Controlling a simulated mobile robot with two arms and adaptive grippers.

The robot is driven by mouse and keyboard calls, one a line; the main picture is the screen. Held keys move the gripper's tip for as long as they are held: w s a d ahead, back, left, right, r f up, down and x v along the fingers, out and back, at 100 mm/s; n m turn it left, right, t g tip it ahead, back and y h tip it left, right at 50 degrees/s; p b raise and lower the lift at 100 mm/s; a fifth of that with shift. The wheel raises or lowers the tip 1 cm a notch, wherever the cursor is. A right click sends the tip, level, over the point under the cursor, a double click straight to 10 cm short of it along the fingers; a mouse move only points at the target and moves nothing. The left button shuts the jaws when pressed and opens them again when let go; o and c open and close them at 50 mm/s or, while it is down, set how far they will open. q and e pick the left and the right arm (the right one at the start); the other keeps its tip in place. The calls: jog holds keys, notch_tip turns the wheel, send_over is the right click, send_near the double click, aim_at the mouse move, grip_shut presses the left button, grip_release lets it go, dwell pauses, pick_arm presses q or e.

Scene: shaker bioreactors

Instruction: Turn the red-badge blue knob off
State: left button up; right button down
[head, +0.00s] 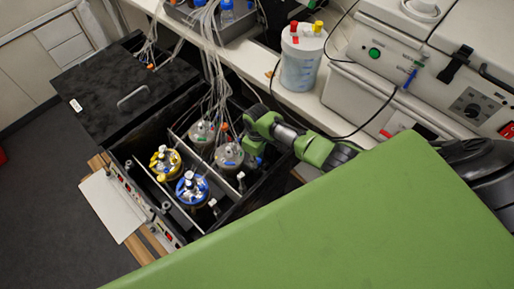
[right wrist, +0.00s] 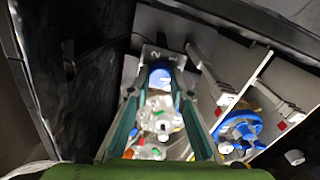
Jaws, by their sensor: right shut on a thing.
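A blue knob (right wrist: 160,78) sits between my right gripper's fingertips in the right wrist view, in front of a grey plate marked 2. My right gripper (right wrist: 158,74) is shut on it. In the head view my right gripper (head: 253,142) reaches down at the right rear of the open black shaker box (head: 217,221). A small bit of blue shows just below it. Red badges (right wrist: 225,99) show on pale fittings right of the gripper in the wrist view; I cannot make out a badge on the held knob. My left gripper is not in view.
Vessels with a yellow top (head: 165,161), a blue top (head: 191,187) and grey tops (head: 229,155) stand in the box, close to my gripper. Many tubes (head: 213,75) hang down into it. A white canister (head: 300,62) stands on the bench behind.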

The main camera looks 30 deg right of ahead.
jog(key=shift+w+m+p, duration=0.1)
jog(key=shift+m+p, duration=0.3)
jog(key=shift+m, duration=0.7)
jog(key=c, duration=1.8)
grip_release()
notch_tip(320, 180, up, 12)
jog(key=shift+r, duration=0.1)
